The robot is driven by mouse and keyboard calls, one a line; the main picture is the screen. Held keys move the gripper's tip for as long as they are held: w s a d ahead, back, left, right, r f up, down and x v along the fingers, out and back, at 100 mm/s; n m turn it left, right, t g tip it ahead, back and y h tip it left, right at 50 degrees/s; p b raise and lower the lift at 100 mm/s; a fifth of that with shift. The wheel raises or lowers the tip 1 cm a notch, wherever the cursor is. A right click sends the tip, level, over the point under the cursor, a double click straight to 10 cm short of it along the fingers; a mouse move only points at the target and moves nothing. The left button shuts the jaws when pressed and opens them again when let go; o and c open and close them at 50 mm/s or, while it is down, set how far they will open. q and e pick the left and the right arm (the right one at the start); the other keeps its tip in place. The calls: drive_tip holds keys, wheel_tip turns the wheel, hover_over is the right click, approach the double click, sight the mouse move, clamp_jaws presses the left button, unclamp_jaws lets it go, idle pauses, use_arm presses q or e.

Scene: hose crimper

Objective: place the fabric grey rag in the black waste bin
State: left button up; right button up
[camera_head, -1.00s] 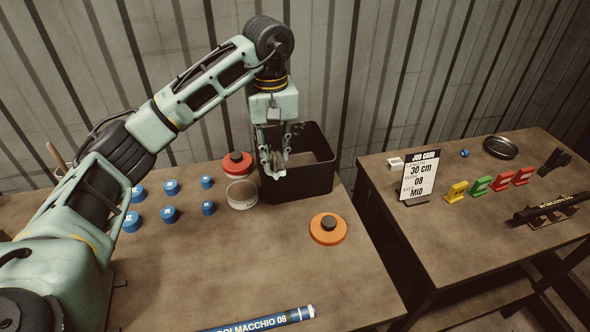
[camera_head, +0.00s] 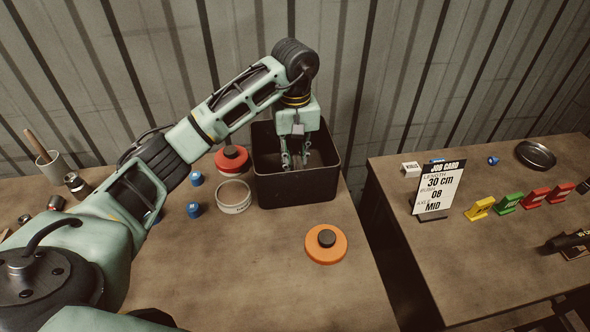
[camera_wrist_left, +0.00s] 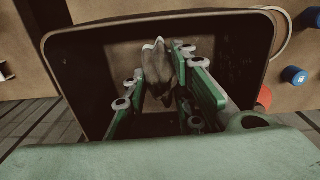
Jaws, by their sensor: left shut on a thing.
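The black waste bin (camera_head: 297,190) stands at the back right of the left table. My left gripper (camera_head: 295,163) points down into its opening. In the left wrist view the grey rag (camera_wrist_left: 158,72) is between the fingers of my left gripper (camera_wrist_left: 155,92), which is shut on it. The rag is inside the outline of the bin's rim (camera_wrist_left: 62,42). In the head view the rag is hard to make out behind the fingers and the bin wall. Whether it touches the bin floor I cannot tell. My right gripper is not in view.
A red-lidded item (camera_head: 232,158) and a round pale container (camera_head: 233,197) stand just left of the bin. An orange disc (camera_head: 326,244) lies in front. The right table holds a job card (camera_head: 437,188) and coloured blocks.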

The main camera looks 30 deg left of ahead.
use_arm(q)
drive_tip(key=shift+w+f, duration=0.1)
drive_tip(key=shift+f, duration=0.55)
wheel_tip(320, 180, down, 4)
drive_tip(key=shift+f+p, duration=0.1)
drive_tip(key=shift+p, duration=0.6)
drive_tip(key=shift+f, duration=0.1)
drive_tip(key=shift+f+b, duration=0.15)
drive_tip(key=shift+b, duration=0.15)
drive_tip(key=o, duration=1)
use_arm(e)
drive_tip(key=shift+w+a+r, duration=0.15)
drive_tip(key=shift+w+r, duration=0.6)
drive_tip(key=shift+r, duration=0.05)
